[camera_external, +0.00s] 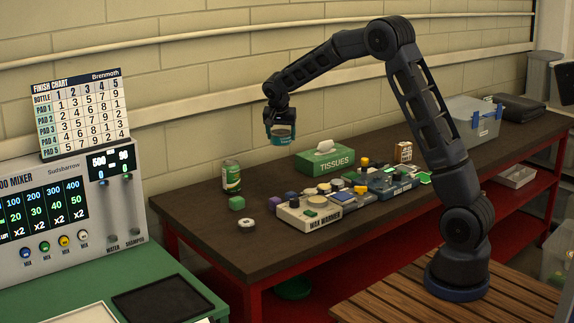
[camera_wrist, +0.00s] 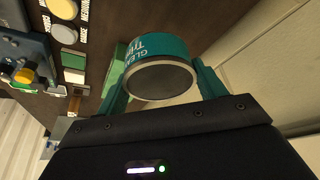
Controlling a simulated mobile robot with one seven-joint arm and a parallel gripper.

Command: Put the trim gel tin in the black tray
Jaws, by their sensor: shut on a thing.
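The trim gel tin (camera_external: 283,140) is a short teal cylinder with a dark top or base. It hangs in my gripper (camera_external: 280,126), well above the dark brown bench. In the wrist view, the tin (camera_wrist: 160,74) sits between the two teal fingers of my gripper (camera_wrist: 163,88), which are shut on its sides. Part of its lettering shows, and a dark round face is turned to the camera. The black tray (camera_external: 163,300) lies flat on the green surface at the lower left, and it looks empty. It is not in the wrist view.
A white tray (camera_external: 85,317) lies left of the black tray. The mixer (camera_external: 70,210) stands behind them, with a finish chart (camera_external: 82,113) on top. On the bench (camera_external: 215,240) are a green can (camera_external: 231,177), a tissue box (camera_external: 323,160), a wax warmer (camera_external: 308,213) and several small items.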

